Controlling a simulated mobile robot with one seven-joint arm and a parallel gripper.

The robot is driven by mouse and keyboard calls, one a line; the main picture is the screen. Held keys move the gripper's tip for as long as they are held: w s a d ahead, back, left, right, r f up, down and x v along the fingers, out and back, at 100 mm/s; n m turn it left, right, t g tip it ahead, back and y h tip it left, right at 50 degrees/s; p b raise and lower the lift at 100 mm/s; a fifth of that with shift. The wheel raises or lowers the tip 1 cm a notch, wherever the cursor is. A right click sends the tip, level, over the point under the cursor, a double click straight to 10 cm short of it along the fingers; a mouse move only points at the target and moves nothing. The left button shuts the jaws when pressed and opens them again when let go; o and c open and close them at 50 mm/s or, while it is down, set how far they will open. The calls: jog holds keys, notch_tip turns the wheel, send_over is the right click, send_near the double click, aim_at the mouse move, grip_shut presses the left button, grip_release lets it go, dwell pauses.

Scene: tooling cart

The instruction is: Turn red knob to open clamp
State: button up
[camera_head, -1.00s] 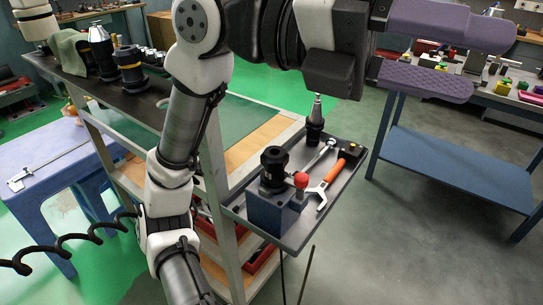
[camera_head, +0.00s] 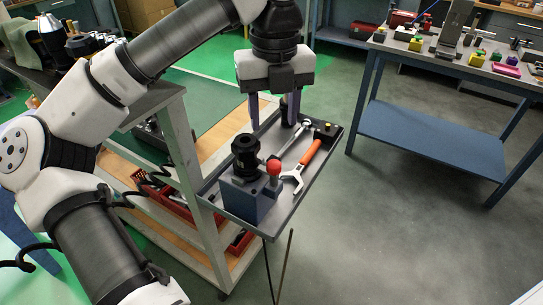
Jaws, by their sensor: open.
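The red knob (camera_head: 274,167) is a small red ball on the right side of the clamp (camera_head: 249,190), a blue block with a black round holder (camera_head: 245,152) on top. The clamp stands at the near end of a grey tray. My gripper (camera_head: 273,112) points down above the far part of the tray, behind the clamp and knob. Its two purple fingers are apart, with no object seen held between them. It does not touch the knob. The right finger partly covers the black tool holder at the tray's far end.
The shelved cart (camera_head: 190,160) stands left of the tray. A blue table (camera_head: 430,125) stands at the right, with open floor between.

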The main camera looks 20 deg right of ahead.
aim_at(274, 163)
notch_tip(274, 163, down, 11)
jog(key=shift+p, duration=0.85)
jog(key=c, duration=1)
jog(key=shift+f+b, duration=0.1)
jog(key=shift+b, duration=0.35)
jog(key=m+b, duration=0.3)
jog(key=shift+f, duration=0.15)
jog(key=m+b, duration=0.3)
jog(key=m, duration=0.1)
jog(key=shift+m+b, duration=0.3)
jog(key=m+b, duration=0.2)
jog(key=m, duration=0.3)
jog(key=shift+r, duration=0.2)
jog(key=shift+r+m+b, duration=0.1)
jog(key=shift+m+b, duration=0.2)
jog(key=shift+m, duration=2.2)
